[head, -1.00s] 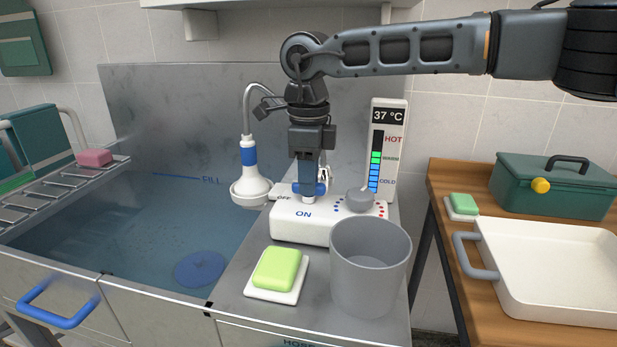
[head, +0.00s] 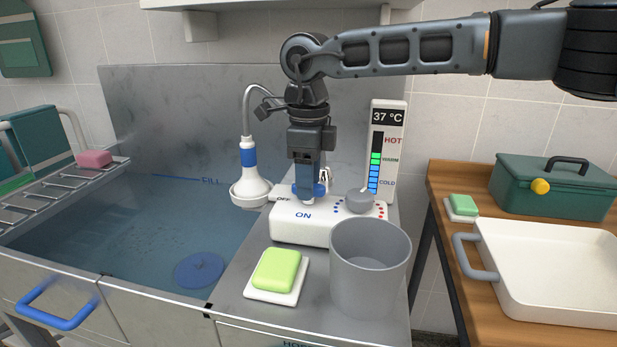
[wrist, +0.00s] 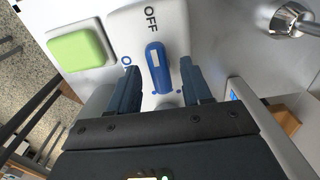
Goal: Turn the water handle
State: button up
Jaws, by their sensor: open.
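The water handle (wrist: 157,70) is a blue lever on a white control box (head: 291,231). In the wrist view its tip points toward the OFF mark, with the ON mark off to the left and partly hidden. My gripper (wrist: 158,72) is open, with one finger on each side of the lever; a gap shows between the lever and each finger. In the head view my gripper (head: 308,187) points down at the box from above, and its fingers hide most of the handle.
A grey dial (head: 359,201) and a temperature panel reading 37 °C (head: 388,150) stand right of the handle. A shower head (head: 250,188) hangs to the left over the water-filled tub. Green soap (head: 277,269) and a grey cup (head: 369,270) stand in front.

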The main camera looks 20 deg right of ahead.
jog(key=shift+r, duration=0.1)
notch_tip(320, 180, up, 8)
jog(key=shift+f, duration=0.2)
dwell(0.7)
